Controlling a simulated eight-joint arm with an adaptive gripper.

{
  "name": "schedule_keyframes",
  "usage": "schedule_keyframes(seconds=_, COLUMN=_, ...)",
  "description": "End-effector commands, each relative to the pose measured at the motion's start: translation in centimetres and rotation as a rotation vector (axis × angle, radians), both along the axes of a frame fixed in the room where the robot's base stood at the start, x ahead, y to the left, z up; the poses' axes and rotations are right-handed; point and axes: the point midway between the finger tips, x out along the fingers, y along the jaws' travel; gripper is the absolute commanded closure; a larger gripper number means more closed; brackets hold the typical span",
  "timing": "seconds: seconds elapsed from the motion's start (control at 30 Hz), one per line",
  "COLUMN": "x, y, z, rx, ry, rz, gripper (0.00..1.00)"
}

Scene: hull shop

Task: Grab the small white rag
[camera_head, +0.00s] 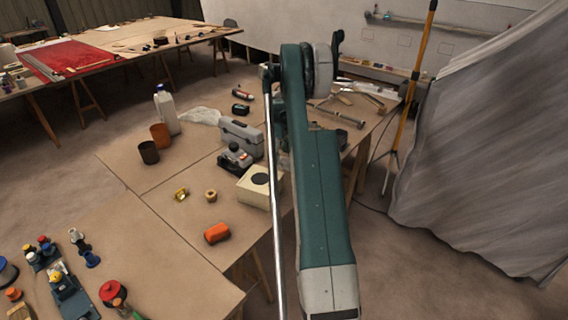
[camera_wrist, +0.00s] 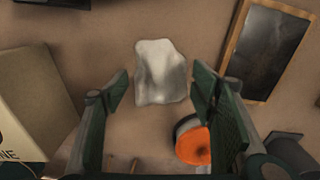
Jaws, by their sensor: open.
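In the wrist view a small white rag (camera_wrist: 160,72) lies crumpled on the brown tabletop, at upper centre. My gripper (camera_wrist: 160,82) is open and empty. Its two green fingers stand to the left and right of the rag in the picture, with the rag just beyond and between the tips. I see no contact. In the head view my arm covers the gripper and the tabletop behind it. A whitish crumpled piece (camera_head: 202,116) lies near the white bottle there; I cannot tell whether it is the same rag.
In the wrist view, an orange-topped object (camera_wrist: 193,146) sits close by the right finger. A wood-framed dark panel (camera_wrist: 266,48) lies at right, and a cream box (camera_wrist: 35,105) stands at left. In the head view, a grey toolbox (camera_head: 240,138) and white bottle (camera_head: 166,110) stand on the table.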

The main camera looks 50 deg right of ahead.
Motion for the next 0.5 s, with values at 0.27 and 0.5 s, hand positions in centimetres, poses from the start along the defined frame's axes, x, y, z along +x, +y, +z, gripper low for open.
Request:
schedule_keyframes(seconds=0.27, x=0.0, y=0.0, z=-2.2, rx=0.000, ry=0.000, rz=0.000, gripper=0.43)
schedule_keyframes(seconds=0.5, x=0.0, y=0.0, z=-2.2, rx=0.000, ry=0.000, rz=0.000, gripper=0.43)
